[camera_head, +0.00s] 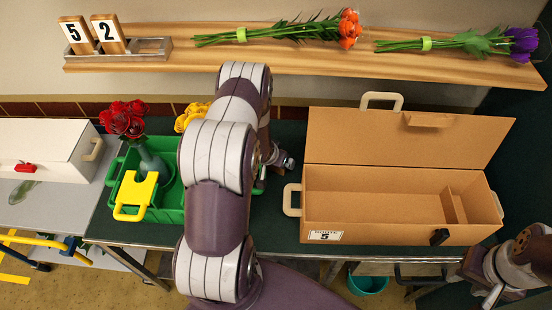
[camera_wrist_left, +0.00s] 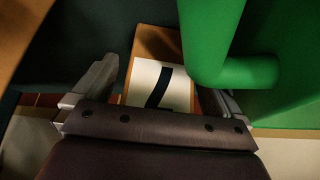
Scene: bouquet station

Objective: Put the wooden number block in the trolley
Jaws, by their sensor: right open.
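In the left wrist view a wooden number block (camera_wrist_left: 158,82) with a white face and part of a black digit lies between the fingers of my left gripper (camera_wrist_left: 160,95). Gaps show beside the block, so the fingers are open around it. In the head view my left arm hides this block and most of that gripper (camera_head: 280,160). My right gripper (camera_head: 490,293) is open and empty at the bottom right. I cannot tell surely which thing is the trolley.
An open cardboard-brown box (camera_head: 400,232) stands right. Bouquets lie on the shelf (camera_head: 210,60). Yellow and blue rails (camera_head: 40,243) show bottom left.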

